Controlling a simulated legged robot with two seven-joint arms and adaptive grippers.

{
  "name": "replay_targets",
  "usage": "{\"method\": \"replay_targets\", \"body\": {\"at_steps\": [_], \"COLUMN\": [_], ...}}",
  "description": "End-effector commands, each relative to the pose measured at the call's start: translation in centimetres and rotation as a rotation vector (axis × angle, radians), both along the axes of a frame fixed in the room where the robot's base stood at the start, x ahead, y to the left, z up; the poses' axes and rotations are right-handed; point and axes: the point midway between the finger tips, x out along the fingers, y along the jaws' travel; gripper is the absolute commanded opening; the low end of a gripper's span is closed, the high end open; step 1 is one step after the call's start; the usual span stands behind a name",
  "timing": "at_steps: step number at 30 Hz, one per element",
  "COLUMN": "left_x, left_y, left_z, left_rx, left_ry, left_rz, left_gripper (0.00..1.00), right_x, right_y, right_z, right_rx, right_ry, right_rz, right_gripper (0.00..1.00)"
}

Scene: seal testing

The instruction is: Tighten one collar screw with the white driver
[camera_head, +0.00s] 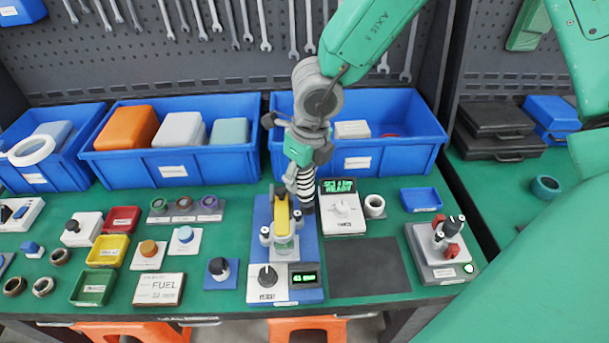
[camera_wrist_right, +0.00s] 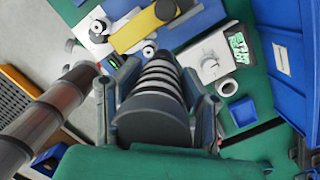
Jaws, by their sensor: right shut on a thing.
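The white driver (camera_head: 306,184) has a handle with white and dark bands. My right gripper (camera_head: 298,180) is shut on it above the test fixture. In the right wrist view the banded handle (camera_wrist_right: 160,82) sits between the two fingers (camera_wrist_right: 163,98). The driver's tip is hidden, so I cannot tell whether it touches a screw. The fixture (camera_head: 309,247) has a blue base, a yellow bar (camera_head: 281,217), a clear collar part (camera_head: 284,247), a black knob (camera_head: 267,276) and a lit green display. White posts with dark tops (camera_head: 265,235) flank the collar. My left gripper is not in view.
A dark mat (camera_head: 367,267) lies clear. Blue bins (camera_head: 172,165) line the back. Small trays and parts fill the left.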

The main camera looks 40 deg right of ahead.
Motion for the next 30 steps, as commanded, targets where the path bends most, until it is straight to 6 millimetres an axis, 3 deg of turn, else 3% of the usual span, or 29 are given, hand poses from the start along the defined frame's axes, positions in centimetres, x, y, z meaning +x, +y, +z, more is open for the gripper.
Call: {"method": "replay_targets", "body": {"at_steps": [1,11,30], "left_x": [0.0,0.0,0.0], "left_y": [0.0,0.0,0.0], "left_z": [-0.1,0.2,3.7], "left_rx": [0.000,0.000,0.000], "left_ry": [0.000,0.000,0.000], "left_rz": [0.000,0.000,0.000], "left_gripper": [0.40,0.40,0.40], "right_x": [-0.4,-0.4,-0.2], "right_y": [0.7,0.7,-0.2], "right_z": [-0.3,0.0,4.2], "right_rx": [0.018,0.018,0.016], "right_ry": [0.007,0.007,-0.002], "right_rz": [0.004,0.004,0.002], "right_gripper": [0.00,0.00,0.00]}}
